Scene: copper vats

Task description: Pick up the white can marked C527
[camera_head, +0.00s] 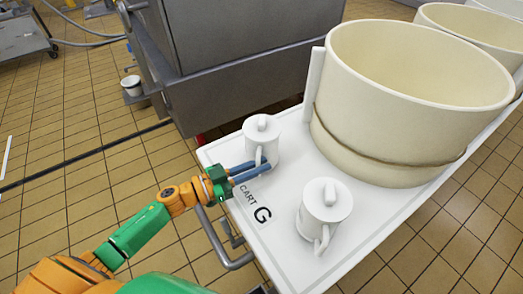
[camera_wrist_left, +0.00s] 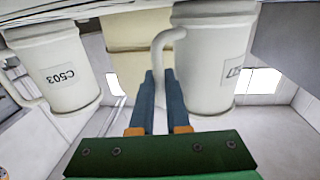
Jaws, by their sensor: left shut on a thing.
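Two white lidded cans with side handles stand on a white cart top (camera_head: 228,150) marked CART G. My left gripper (camera_head: 267,166) is shut on the side handle of the farther can (camera_head: 262,140). In the left wrist view, which is upside down, the blue fingers (camera_wrist_left: 161,78) close around that handle, and the gripped can (camera_wrist_left: 205,65) is at the right. Its label is only partly visible and I cannot read it in full. The other can (camera_head: 326,205) is apart from the gripper; in the left wrist view its label reads C503 (camera_wrist_left: 62,75). No lift is evident.
A large cream vat (camera_head: 400,100) stands on the cart behind the cans, with more vats (camera_head: 478,28) beyond it. A grey metal machine (camera_head: 245,60) stands close behind the cart's far left edge. A cart handle (camera_head: 222,245) juts from the near edge.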

